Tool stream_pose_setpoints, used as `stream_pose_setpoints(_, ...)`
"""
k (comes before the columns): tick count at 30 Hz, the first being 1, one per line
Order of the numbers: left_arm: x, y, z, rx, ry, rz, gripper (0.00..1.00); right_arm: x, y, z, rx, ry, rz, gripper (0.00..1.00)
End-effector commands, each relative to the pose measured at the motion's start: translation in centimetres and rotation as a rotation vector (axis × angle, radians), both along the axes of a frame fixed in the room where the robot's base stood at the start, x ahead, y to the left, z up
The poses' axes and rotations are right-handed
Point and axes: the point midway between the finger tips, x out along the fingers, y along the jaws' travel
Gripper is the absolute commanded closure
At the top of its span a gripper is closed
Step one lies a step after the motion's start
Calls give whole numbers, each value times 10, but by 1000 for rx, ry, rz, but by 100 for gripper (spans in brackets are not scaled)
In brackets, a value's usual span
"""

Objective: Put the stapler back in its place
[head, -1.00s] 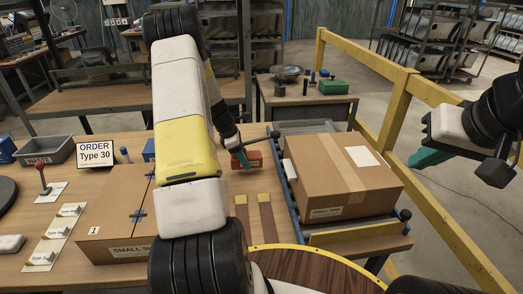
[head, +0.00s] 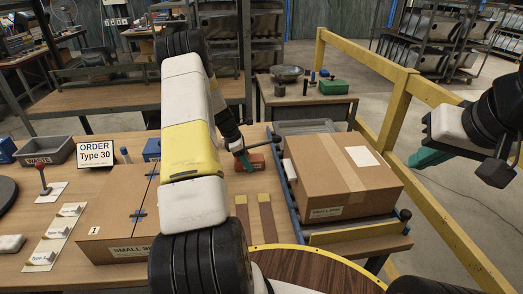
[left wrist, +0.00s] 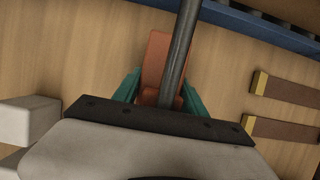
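A small orange-red object (head: 257,162), which I take to be the stapler, lies on the wooden table just left of the blue-edged rack. My left gripper (head: 246,165) points down at it. In the left wrist view, the orange-red object (left wrist: 156,58) lies between the two teal fingers, which stand apart on either side of it. A dark rod crosses in front and hides part of it. Whether the fingers touch it is hard to see. My right gripper (head: 424,158) hangs in the air right of the large carton, with teal fingers; its opening is not clear.
A large carton (head: 325,184) sits on the rack at right. A flat carton (head: 115,222) lies left, partly behind my left arm. Two brown strips (head: 267,215) lie below the stapler. A grey bin (head: 45,151) and an order sign (head: 96,152) stand at the back left. A yellow rail (head: 445,220) runs at right.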

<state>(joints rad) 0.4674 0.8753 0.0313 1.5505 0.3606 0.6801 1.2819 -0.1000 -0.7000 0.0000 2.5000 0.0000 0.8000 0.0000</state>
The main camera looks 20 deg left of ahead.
Motion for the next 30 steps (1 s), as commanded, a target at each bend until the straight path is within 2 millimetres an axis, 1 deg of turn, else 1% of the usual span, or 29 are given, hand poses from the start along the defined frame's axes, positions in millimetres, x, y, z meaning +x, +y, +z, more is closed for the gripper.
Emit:
stream_pose_setpoints(1,0,0,0,0,0,0,41,0,0,0,0,0,0,100)
stream_pose_setpoints(3,0,0,0,0,0,0,29,0,0,0,0,0,0,100)
stream_pose_setpoints(12,0,0,1,0,0,0,29,0,0,0,0,0,0,100)
stream_pose_setpoints(16,-1,3,10,2,-2,1,29,0,0,0,0,0,0,100)
stream_pose_setpoints(20,-4,11,30,3,-4,2,29,0,0,0,0,0,0,100)
stream_pose_setpoints(24,-9,21,60,3,-4,1,29,0,0,0,0,0,0,100)
stream_pose_setpoints(30,-16,34,95,3,-3,1,29,0,0,0,0,0,0,100)
